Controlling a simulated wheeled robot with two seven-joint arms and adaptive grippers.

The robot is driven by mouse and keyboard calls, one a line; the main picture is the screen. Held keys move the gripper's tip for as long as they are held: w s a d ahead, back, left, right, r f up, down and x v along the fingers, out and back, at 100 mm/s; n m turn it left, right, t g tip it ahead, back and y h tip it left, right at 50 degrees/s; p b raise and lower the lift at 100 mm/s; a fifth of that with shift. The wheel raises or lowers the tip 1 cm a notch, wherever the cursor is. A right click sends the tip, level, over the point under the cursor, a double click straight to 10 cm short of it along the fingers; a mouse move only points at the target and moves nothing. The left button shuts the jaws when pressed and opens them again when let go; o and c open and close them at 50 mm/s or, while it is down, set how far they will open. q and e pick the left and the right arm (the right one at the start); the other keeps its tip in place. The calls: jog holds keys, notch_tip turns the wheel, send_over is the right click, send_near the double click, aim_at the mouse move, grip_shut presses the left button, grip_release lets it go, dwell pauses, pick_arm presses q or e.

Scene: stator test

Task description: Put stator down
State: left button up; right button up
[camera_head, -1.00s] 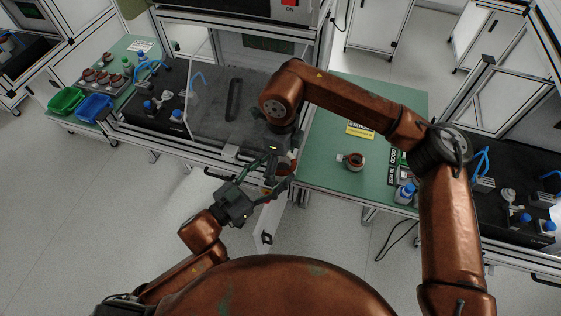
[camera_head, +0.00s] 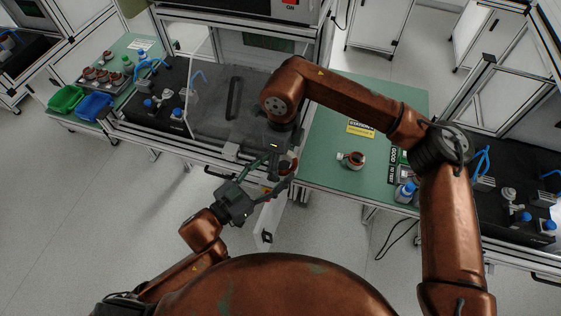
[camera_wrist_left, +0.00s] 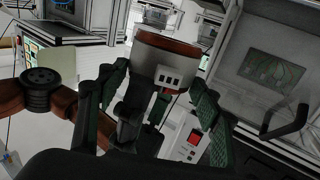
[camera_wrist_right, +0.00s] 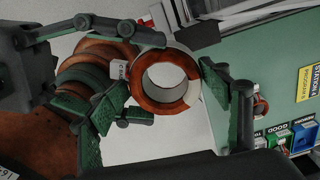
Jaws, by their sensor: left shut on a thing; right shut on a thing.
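A stator (camera_head: 293,164), a ring with copper-coloured and white parts, is held in the air between my two grippers, in front of the gap between the bench and the right green table. It shows from the side in the left wrist view (camera_wrist_left: 165,62) and as an open ring in the right wrist view (camera_wrist_right: 165,82). My left gripper (camera_head: 277,177) comes from the lower left and is shut on the stator. My right gripper (camera_head: 284,168) reaches down from above and is shut on it too. The fingers partly hide it in the head view.
Several stators sit on a tray at the left, by green (camera_head: 66,98) and blue (camera_head: 95,106) bins.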

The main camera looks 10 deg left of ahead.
pick_arm(q)
jog(key=o, duration=1.7)
jog(key=shift+s+r, duration=0.1)
jog(key=shift+r, duration=0.65)
jog(key=o, duration=0.5)
jog(key=shift+f, duration=0.25)
jog(key=shift+c, duration=0.2)
jog(key=shift+f, duration=0.1)
jog(key=shift+a, duration=0.1)
